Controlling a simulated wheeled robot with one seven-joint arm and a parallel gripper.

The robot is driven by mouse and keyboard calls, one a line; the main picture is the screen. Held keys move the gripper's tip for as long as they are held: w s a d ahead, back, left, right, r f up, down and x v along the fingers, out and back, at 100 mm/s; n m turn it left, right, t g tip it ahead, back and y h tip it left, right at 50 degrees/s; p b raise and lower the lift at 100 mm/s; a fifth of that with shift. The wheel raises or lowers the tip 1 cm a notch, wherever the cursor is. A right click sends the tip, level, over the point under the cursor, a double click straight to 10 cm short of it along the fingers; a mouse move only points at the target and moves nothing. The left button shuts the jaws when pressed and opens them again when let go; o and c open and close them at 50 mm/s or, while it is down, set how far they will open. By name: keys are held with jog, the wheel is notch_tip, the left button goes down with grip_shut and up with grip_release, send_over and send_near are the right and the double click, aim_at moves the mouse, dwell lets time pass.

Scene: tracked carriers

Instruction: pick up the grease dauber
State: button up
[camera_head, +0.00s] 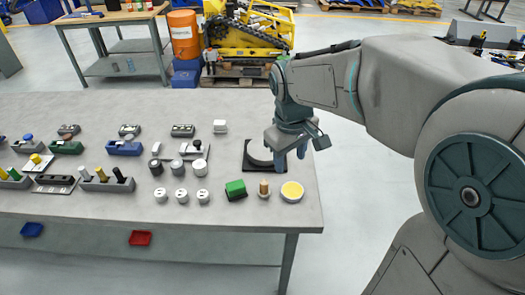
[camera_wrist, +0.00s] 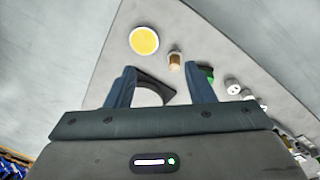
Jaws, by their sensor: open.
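A small upright piece with a tan wooden body (camera_head: 264,189), which I take to be the grease dauber, stands near the right front of the grey table. It also shows in the wrist view (camera_wrist: 175,61), just beyond the fingertips. A round white tin with yellow contents (camera_head: 292,191) stands right beside it. My gripper (camera_head: 290,158) is open and empty, pointing down above the table behind the dauber and tin. In the wrist view its two blue fingers (camera_wrist: 160,68) are spread apart. Nothing lies between the fingertips.
A black square plate with a pale round area (camera_head: 252,160) lies partly under my gripper. A green block (camera_head: 236,189) is left of the dauber. Several white and grey cylinders (camera_head: 182,196) stand further left. The table's right edge (camera_head: 318,190) is close to the tin.

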aim_at(264, 182)
jog(key=w+a+f+n+g, duration=0.1)
jog(key=w+a+f+n, duration=0.3)
jog(key=w+a, duration=0.2)
jog(key=shift+y, duration=0.3)
jog(key=f, duration=0.8)
jog(key=shift+a+f, duration=0.1)
jog(key=shift+a, duration=0.15)
jog(key=shift+w+d+f, duration=0.1)
jog(key=shift+d+f, duration=0.1)
jog(key=shift+f, duration=1.15)
jog(key=shift+w+d+f, duration=0.1)
jog(key=shift+d+f, duration=0.05)
jog(key=shift+f, duration=1.15)
grip_shut()
